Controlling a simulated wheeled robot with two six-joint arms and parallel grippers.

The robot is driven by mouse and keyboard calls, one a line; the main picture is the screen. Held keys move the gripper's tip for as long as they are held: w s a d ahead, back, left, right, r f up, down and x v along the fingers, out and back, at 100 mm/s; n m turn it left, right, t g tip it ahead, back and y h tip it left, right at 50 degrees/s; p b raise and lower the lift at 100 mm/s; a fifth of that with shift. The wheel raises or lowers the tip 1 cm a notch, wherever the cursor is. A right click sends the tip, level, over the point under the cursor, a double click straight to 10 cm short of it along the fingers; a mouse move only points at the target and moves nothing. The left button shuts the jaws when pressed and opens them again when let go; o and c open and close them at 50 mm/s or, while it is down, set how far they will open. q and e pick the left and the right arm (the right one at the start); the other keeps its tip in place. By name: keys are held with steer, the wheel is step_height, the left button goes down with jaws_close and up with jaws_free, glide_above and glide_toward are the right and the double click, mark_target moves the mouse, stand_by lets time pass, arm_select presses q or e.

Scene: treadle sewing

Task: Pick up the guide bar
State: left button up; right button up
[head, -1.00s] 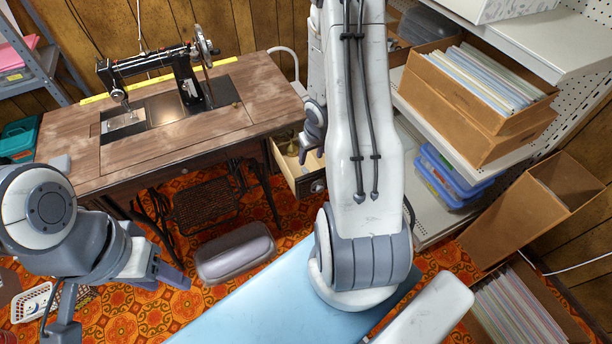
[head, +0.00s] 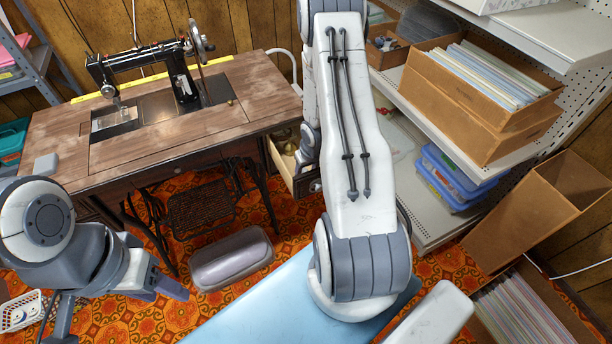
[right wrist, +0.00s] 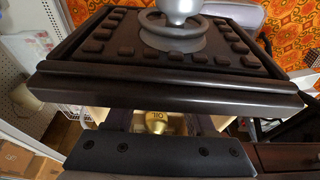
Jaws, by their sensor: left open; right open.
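I cannot single out the guide bar with certainty in either view. The drawer (head: 279,160) of the sewing table stands pulled open, and its dark front with a ring pull (right wrist: 190,75) fills the top of the right wrist view. A brass piece marked 110 (right wrist: 157,121) lies inside it. My right gripper (right wrist: 161,124) is open over the drawer, with a dark finger on each side of the brass piece and nothing visibly held. In the head view my own arm partly hides it. My left gripper (head: 122,305) is open and empty, low at the left.
The sewing machine (head: 150,68) stands on the wooden table (head: 170,140), with a yellow strip (head: 90,97) along its back edge. A grey cushion-like block (head: 231,258) and a white basket (head: 20,312) lie low at the left. Shelves with boxes of files (head: 480,105) stand at the right.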

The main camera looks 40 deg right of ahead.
jaws_close()
steer(key=shift+r, duration=0.2)
